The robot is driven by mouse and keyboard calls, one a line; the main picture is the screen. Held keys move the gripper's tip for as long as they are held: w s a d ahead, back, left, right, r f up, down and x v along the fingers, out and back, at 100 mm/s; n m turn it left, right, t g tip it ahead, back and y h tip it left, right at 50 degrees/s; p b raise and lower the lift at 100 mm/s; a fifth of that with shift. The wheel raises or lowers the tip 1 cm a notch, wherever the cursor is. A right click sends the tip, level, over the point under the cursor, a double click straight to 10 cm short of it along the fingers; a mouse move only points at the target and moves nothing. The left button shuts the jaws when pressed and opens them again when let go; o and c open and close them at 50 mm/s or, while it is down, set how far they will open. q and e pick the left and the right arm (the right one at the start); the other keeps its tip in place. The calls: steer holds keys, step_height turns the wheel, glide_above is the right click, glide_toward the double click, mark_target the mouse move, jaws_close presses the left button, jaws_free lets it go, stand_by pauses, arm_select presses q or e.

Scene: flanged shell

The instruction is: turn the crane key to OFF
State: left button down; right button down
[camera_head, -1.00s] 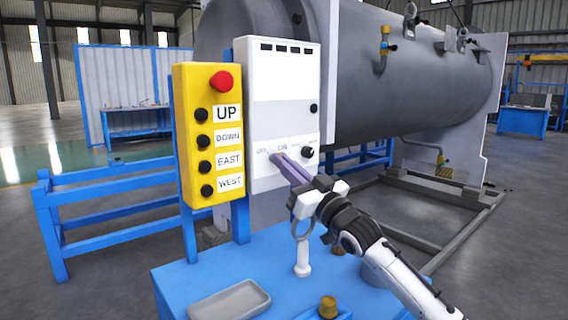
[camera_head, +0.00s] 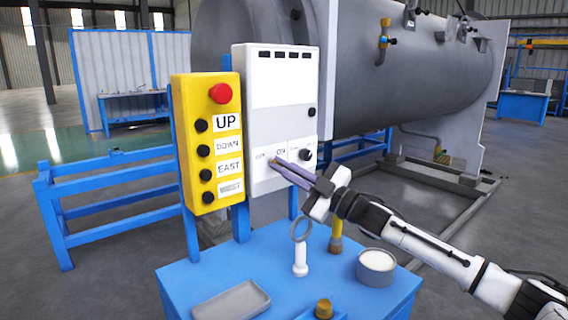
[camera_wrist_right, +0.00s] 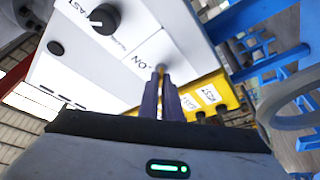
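The grey crane control box (camera_head: 283,95) stands upright beside the yellow button box. Its lower white label strip shows OFF and ON. The crane key (camera_wrist_right: 160,67) is a small brassy bit at this strip, mostly hidden between my fingertips; which way it points I cannot tell. My right gripper (camera_head: 276,163) reaches in from the lower right, its purple fingers close together with tips at the strip. In the right wrist view the fingertips (camera_wrist_right: 160,72) close on the key, just below the ON label. My left gripper is not in view.
The yellow box (camera_head: 211,140) has a red button and several black ones. A black knob (camera_head: 305,155) sits right of the key.

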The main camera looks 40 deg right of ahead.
stand_by(0.3)
steer(key=shift+r, duration=0.1)
steer(key=c, duration=2)
jaws_free()
steer(key=shift+b+v, duration=1)
steer(key=shift+v, duration=4.15)
steer(key=shift+d, duration=0.1)
